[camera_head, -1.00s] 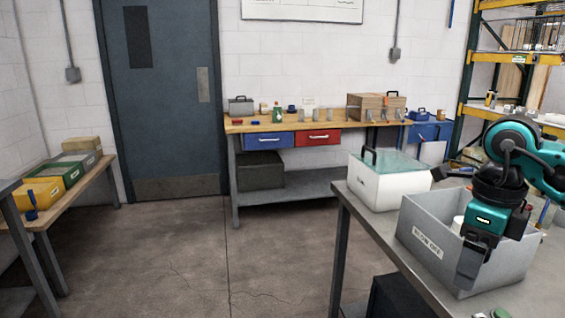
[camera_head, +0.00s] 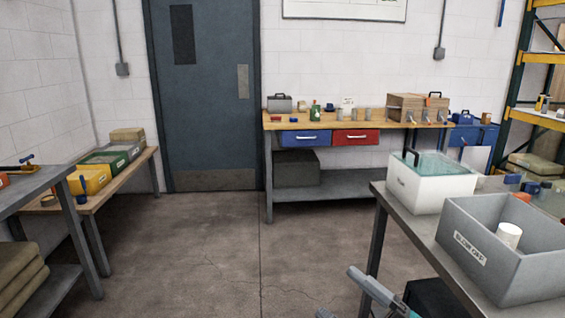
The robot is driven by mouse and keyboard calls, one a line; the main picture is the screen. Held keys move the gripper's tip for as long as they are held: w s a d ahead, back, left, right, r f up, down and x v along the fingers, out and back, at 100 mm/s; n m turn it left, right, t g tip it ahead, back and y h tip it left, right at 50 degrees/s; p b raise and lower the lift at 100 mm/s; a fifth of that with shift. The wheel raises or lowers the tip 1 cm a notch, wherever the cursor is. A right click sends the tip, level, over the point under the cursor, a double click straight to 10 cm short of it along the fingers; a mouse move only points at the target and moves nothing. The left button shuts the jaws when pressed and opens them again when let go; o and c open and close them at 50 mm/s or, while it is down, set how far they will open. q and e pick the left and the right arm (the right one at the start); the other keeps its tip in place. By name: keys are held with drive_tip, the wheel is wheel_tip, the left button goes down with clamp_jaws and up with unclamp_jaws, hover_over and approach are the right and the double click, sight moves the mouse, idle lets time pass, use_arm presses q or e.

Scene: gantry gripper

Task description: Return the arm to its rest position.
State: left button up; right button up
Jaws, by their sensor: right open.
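My right gripper (camera_head: 340,292) shows at the bottom edge, low in front of the metal bench on the right. Its grey fingers are apart and nothing shows between them. Most of its body and the rest of my right arm are cut off by the frame. My left gripper is out of view.
The metal bench (camera_head: 408,223) holds a grey bin (camera_head: 497,264) with a white cylinder (camera_head: 509,235) inside, and a white box (camera_head: 420,191) with a clear lid. A wooden-topped bench (camera_head: 345,122) stands at the back wall. Open floor (camera_head: 190,265) lies left of my gripper.

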drive_tip(key=s+d+f+m+t+h, duration=0.1)
drive_tip(key=d+f+m+t+h, duration=0.3)
drive_tip(key=f+m+h, duration=0.75)
drive_tip(key=s+d+f+m+g+h, duration=0.3)
drive_tip(key=s+f+m+g, duration=0.4)
drive_tip(key=s+f, duration=0.4)
wheel_tip(320, 180, down, 4)
drive_tip(key=shift+d+m, duration=0.35)
drive_tip(key=shift+m, duration=0.4)
drive_tip(key=shift+s, duration=0.1)
drive_tip(key=shift+c, duration=0.3)
